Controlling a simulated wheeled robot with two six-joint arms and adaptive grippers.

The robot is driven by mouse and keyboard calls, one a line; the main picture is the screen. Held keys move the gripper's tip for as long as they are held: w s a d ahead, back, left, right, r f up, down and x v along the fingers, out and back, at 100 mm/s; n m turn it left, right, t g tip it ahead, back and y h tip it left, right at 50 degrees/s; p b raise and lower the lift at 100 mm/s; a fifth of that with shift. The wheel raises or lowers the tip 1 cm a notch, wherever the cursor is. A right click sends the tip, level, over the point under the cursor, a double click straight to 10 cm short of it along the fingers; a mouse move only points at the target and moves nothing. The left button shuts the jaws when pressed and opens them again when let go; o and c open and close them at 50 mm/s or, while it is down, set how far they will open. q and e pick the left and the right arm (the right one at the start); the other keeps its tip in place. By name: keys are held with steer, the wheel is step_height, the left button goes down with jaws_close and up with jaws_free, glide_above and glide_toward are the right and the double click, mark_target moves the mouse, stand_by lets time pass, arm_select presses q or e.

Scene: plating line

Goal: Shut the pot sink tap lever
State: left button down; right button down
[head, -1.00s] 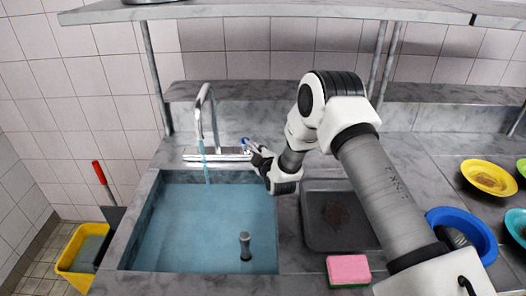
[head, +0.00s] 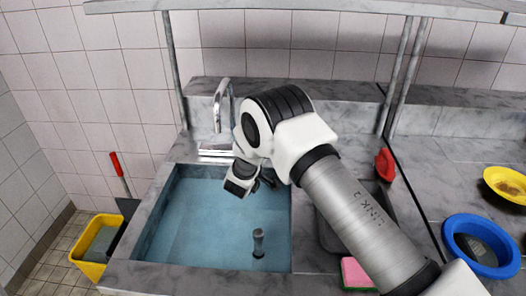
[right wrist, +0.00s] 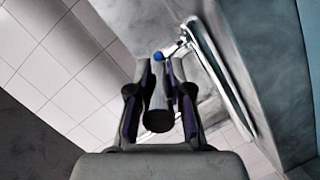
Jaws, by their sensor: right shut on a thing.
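The chrome tap (head: 218,112) stands behind the water-filled sink (head: 200,225). No water stream shows under its spout. The blue-tipped tap lever (right wrist: 172,50) shows in the right wrist view, with its tip just beyond my right fingertips and beside the long chrome tap base (right wrist: 222,65). In the head view my arm hides the lever. My right gripper (right wrist: 160,100) is shut on a grey cylinder with a dark round end (right wrist: 158,120); I cannot tell what the cylinder is. In the head view the right gripper (head: 266,180) is over the sink's back right. My left gripper is not in view.
A dark standpipe (head: 258,242) stands in the sink. Right of it are a grey basin (head: 328,235), a pink sponge (head: 356,274), a red thing (head: 385,165) and a blue bowl (head: 447,240). A yellow bucket (head: 90,268) is on the floor at left. A shelf (head: 300,5) runs overhead.

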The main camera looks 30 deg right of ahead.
steer(key=shift+w+r, duration=0.1)
steer(key=shift+r, duration=0.15)
steer(key=c, duration=1.2)
jaws_free()
steer(key=shift+o, duration=0.6)
steer(key=shift+w+d+f, duration=0.15)
steer(key=shift+w+f, duration=0.05)
steer(key=shift+f, duration=0.1)
steer(key=v, duration=1.2)
steer(key=shift+s, duration=0.1)
